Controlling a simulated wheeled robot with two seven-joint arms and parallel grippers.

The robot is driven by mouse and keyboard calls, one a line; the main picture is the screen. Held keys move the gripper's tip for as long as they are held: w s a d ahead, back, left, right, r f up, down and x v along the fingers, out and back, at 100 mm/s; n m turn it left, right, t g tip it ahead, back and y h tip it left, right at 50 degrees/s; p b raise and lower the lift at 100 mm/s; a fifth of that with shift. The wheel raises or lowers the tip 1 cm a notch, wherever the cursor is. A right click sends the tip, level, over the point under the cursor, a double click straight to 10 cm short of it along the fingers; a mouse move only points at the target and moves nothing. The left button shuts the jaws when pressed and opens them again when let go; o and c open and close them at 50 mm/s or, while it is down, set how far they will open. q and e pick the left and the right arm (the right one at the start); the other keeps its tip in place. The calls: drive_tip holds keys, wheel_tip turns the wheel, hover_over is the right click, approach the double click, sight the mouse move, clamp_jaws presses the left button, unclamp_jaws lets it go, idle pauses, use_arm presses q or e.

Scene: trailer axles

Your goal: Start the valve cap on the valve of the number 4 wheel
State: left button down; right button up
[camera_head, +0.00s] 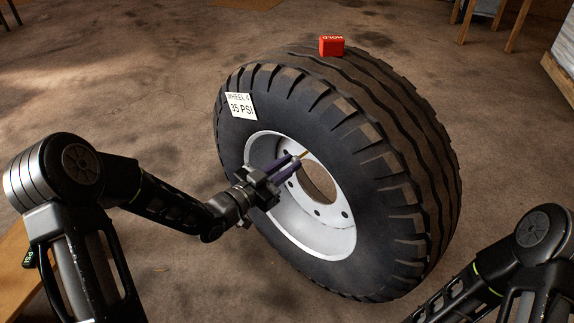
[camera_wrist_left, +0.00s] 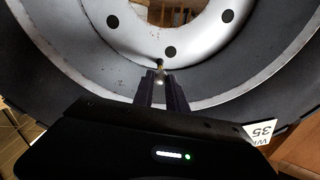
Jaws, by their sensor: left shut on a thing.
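The number 4 wheel (camera_head: 330,150) stands upright on the floor, with a white rim and a label reading WHEEL 4, 35 PSI (camera_head: 240,105). My left gripper (camera_head: 298,160) reaches in front of the rim, its purple fingers pointing at the valve (camera_head: 304,154). In the left wrist view the brass-coloured valve (camera_wrist_left: 160,65) shows at the rim's hole, just beyond the fingertips. My left gripper (camera_wrist_left: 161,80) is shut on a small pale thing, apparently the valve cap (camera_wrist_left: 160,82), mostly hidden by the fingers. It is in line with the valve; I cannot tell whether they touch. My right gripper is out of view.
The rim (camera_wrist_left: 210,55) has several bolt holes and a large centre opening. Wooden legs and a pallet (camera_head: 558,78) stand at the back right.

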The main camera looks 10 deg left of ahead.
use_arm(q)
drive_tip(key=m, duration=0.5)
drive_tip(key=c, duration=1.3)
unclamp_jaws()
drive_tip(key=shift+o, duration=0.2)
drive_tip(key=p+v, duration=0.1)
drive_tip(key=v, duration=0.6)
drive_tip(key=shift+s+p, duration=0.3)
drive_tip(key=shift+p, duration=0.1)
drive_tip(key=shift+a, duration=0.15)
